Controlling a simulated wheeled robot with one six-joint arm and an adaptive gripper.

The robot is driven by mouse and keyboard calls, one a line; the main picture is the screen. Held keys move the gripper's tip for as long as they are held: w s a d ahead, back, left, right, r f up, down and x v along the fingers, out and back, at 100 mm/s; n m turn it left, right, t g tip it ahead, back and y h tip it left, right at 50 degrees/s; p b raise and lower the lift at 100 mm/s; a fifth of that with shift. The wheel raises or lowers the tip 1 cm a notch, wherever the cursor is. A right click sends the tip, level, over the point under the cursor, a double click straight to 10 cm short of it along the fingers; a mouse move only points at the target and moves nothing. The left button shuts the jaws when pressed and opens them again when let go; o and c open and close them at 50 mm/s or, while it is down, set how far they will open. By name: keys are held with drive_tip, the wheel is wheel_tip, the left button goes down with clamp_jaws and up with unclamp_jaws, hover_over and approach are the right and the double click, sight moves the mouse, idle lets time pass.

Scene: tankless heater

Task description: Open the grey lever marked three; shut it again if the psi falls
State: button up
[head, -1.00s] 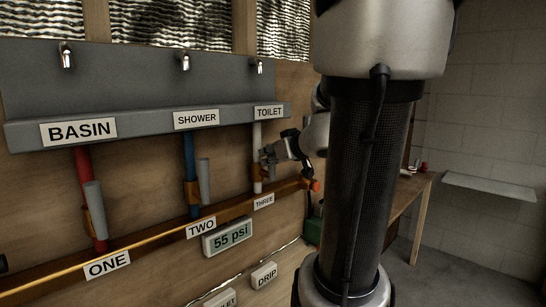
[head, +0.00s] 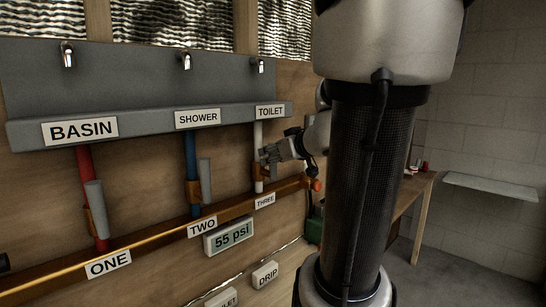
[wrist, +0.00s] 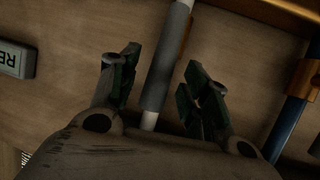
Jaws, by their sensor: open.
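In the wrist view the grey lever (wrist: 167,62) runs in line with the white pipe (head: 258,135) above the label THREE (head: 264,200). My gripper (wrist: 160,88) is open, with one finger on each side of this lever. A gap shows on both sides; whether the lever lies deep between the fingertips I cannot tell. In the head view my gripper (head: 268,156) sits beside the white pipe and hides most of the lever. The pressure display (head: 229,237) reads 55 psi.
Grey levers stand at the red pipe ONE (head: 96,208) and the blue pipe TWO (head: 205,180). The blue pipe (wrist: 291,118) is right of my gripper in the wrist view. A label box DRIP (head: 265,275) is below. A wooden bench (head: 410,195) stands at the right.

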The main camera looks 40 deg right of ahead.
drive_tip(key=v, duration=1)
drive_tip(key=shift+s, duration=0.35)
drive_tip(key=shift+r, duration=0.15)
